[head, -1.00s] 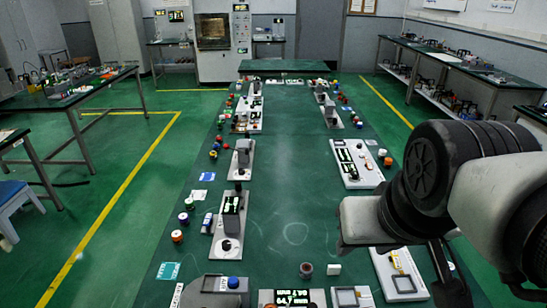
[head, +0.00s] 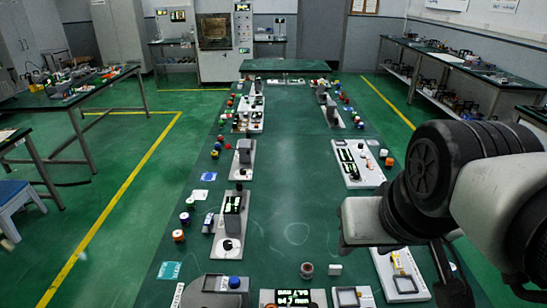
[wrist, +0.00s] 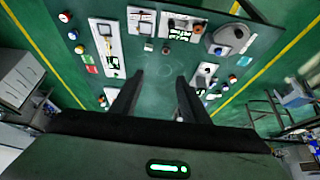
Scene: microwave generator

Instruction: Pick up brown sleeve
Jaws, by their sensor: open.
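The brown sleeve (head: 307,269) is a small dark brown cylinder standing on the green table, near its front edge, just left of a white block (head: 335,269). In the wrist view the sleeve (wrist: 166,49) is small and lies beyond the fingertips, with the white block (wrist: 148,47) beside it. My gripper (wrist: 161,77) is open, with its two dark fingers apart and nothing between them. It is apart from the sleeve. In the head view my arm is at the right, and the fingers are hard to make out.
A display panel (head: 293,298) and a square-framed part (head: 350,298) lie in front of the sleeve. A white panel (head: 400,275) is to its right, and a grey device with a blue knob (head: 235,282) to its left. The table's middle (head: 290,170) is clear.

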